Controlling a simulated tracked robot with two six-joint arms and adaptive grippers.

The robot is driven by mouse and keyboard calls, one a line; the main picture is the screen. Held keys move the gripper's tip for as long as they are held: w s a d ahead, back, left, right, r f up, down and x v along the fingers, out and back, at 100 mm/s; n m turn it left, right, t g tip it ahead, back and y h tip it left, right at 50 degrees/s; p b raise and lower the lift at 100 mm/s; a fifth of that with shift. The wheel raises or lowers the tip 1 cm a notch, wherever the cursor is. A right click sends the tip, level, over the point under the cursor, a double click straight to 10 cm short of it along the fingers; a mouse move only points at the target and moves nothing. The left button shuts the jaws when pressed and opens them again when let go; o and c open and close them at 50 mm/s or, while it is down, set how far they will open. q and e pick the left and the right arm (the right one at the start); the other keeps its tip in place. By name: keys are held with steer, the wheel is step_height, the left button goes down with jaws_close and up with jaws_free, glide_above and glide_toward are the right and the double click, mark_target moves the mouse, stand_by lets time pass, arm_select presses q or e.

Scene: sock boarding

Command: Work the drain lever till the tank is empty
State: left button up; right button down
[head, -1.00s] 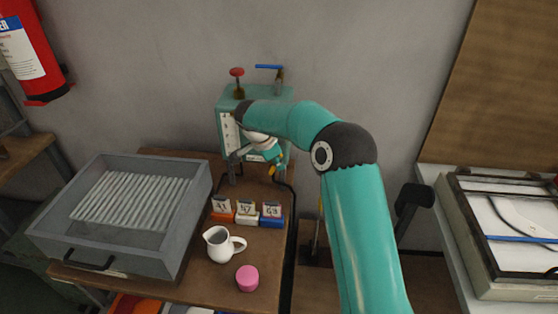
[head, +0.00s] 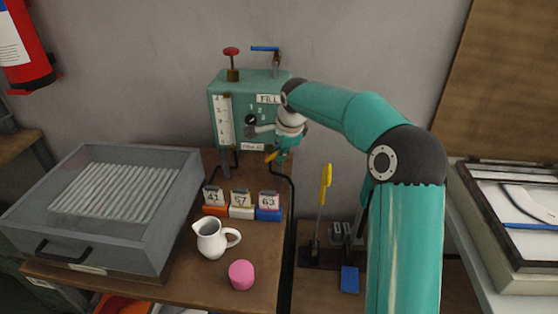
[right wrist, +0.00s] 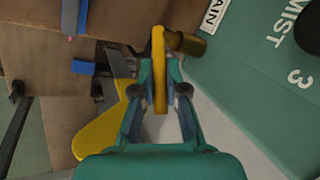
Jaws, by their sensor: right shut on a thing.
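The tank (head: 232,100) is a teal box against the wall, with a white level gauge (head: 223,122) on its front left. The drain lever (right wrist: 159,70) is yellow and sits on a brass valve (right wrist: 188,43) beside a partly visible "DRAIN" label (right wrist: 212,14). My right gripper (right wrist: 160,88) is shut on the yellow lever, which stands between its two fingers. In the head view the lever (head: 270,157) shows small below the tank's lower right, and my right gripper (head: 281,156) is beside it. The level in the gauge is too small to read. My left gripper is not in view.
A red handwheel (head: 231,51) and a blue lever (head: 265,48) top the tank; a dial (head: 251,120) is on its front. A yellow-handled lever (head: 325,185) rises at right.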

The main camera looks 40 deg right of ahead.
steer(key=shift+s+d+f+t+y+b, duration=0.1)
steer(key=shift+d+t+y+b, duration=0.1)
steer(key=shift+t+b, duration=0.25)
steer(key=shift+s+d+f+t+y+b, duration=0.1)
steer(key=shift+t+y+b, duration=0.1)
steer(key=shift+t+b, duration=0.2)
steer(key=shift+w, duration=0.1)
steer(key=c, duration=1.4)
jaws_free()
steer(key=shift+o, duration=1)
steer(key=shift+a+f, duration=0.1)
steer(key=d+v, duration=0.1)
steer(key=v, duration=1.1)
steer(key=shift+a, duration=0.4)
